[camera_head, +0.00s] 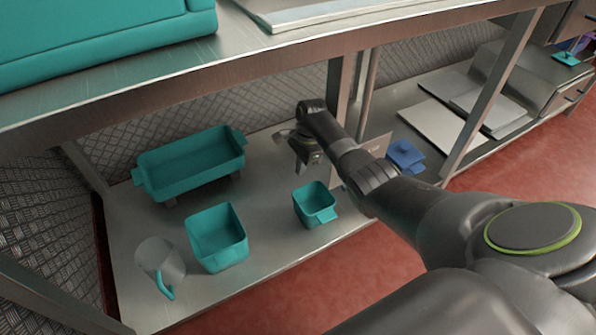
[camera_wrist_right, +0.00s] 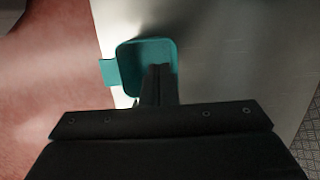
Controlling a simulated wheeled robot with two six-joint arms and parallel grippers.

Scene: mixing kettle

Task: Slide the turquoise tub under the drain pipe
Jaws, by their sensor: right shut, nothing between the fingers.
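Several turquoise containers stand on the lower metal shelf, and I cannot tell for sure which is the named tub. The small square turquoise tub (camera_head: 314,203) with a side tab sits near the shelf's front edge. It also shows in the right wrist view (camera_wrist_right: 128,66), partly hidden by my fingers. My right gripper (camera_head: 310,160) is shut and empty, pointing down behind the small tub in the head view. In the wrist view its fingertips (camera_wrist_right: 160,70) overlap the tub's inside; contact is unclear. A thin upright metal pipe (camera_head: 369,90) stands beside a post; I cannot tell if it is the drain pipe. My left gripper is not visible.
A larger square turquoise tub (camera_head: 217,237), a long turquoise trough (camera_head: 190,165) and a clear jug (camera_head: 158,262) share the shelf. The upper counter (camera_head: 150,80) overhangs it. A blue object (camera_head: 405,156) lies right of my forearm. Red floor lies in front.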

